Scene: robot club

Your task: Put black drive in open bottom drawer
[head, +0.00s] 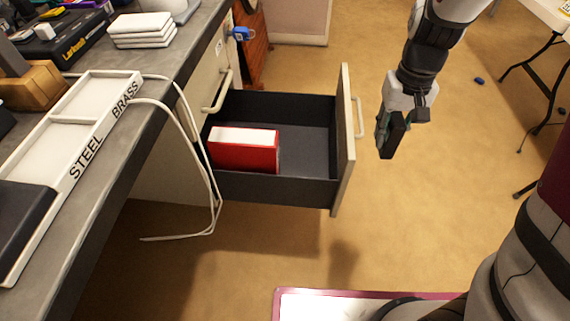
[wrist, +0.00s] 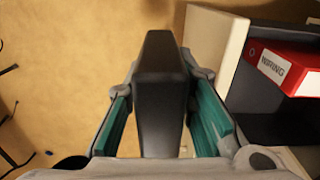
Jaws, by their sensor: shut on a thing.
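The black drive (wrist: 160,95) is a dark slab between the teal-padded fingers of my gripper (wrist: 165,125) in the wrist view. In the head view my gripper (head: 390,128) is shut on the black drive (head: 391,138), pointing down, to the right of the drawer front and apart from it. The open bottom drawer (head: 305,180) is dark inside with a pale front. It also shows at the right of the wrist view (wrist: 270,122). A red binder (head: 245,155), labelled WIRING in the wrist view (wrist: 285,68), lies in the drawer's left part.
The drawer's right part is bare. The pale drawer front (head: 344,140) with its handle stands between my gripper and the inside. White cables (head: 205,165) hang off the workbench beside the drawer. A white STEEL/BRASS tray (head: 70,160) lies on the bench. Floor right of the drawer is mostly clear.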

